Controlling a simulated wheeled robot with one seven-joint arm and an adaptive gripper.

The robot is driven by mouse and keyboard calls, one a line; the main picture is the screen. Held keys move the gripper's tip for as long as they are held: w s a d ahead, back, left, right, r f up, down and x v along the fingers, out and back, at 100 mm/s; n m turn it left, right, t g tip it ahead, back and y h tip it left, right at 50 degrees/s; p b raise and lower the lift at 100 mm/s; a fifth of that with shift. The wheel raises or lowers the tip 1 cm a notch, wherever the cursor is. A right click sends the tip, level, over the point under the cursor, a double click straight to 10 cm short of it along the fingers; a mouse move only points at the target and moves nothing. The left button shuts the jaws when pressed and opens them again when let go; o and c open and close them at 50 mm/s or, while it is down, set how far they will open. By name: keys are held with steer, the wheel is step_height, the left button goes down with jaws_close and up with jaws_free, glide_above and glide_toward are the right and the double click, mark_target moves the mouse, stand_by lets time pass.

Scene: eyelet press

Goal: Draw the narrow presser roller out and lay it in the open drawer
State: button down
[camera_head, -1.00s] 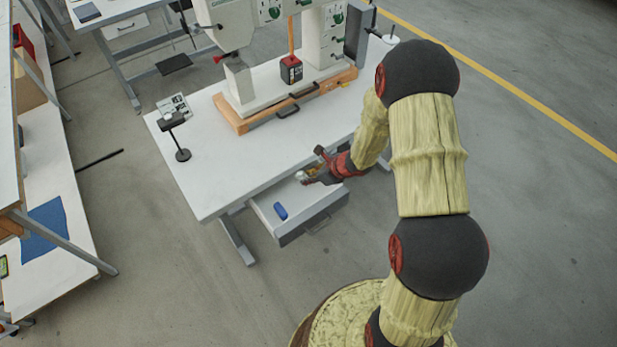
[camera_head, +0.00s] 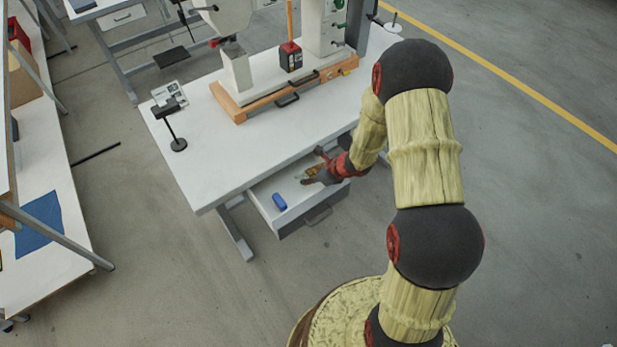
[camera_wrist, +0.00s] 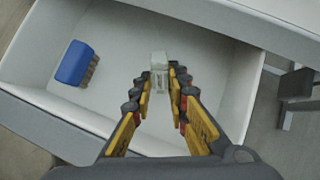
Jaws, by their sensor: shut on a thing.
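My gripper (camera_head: 309,177) is over the open drawer (camera_head: 288,229) under the white table. In the wrist view, my gripper (camera_wrist: 159,88) is shut on a small pale, whitish piece (camera_wrist: 159,62), the presser roller, which sticks out past the fingertips. The drawer's pale inside (camera_wrist: 120,65) lies below it. I cannot tell whether the roller touches the drawer floor. In the head view the roller is too small to make out clearly.
A blue block-like item (camera_head: 279,201) lies in the drawer's left part; in the wrist view (camera_wrist: 74,62) it shows a brownish side. The press (camera_head: 236,68) stands on an orange-edged base on the table (camera_head: 215,150). A dark stand (camera_head: 174,130) is at the table's left.

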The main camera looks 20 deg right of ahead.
stand_by(0.4)
steer(key=c, duration=1.7)
jaws_free()
steer(key=shift+o, duration=0.2)
steer(key=v, duration=1.2)
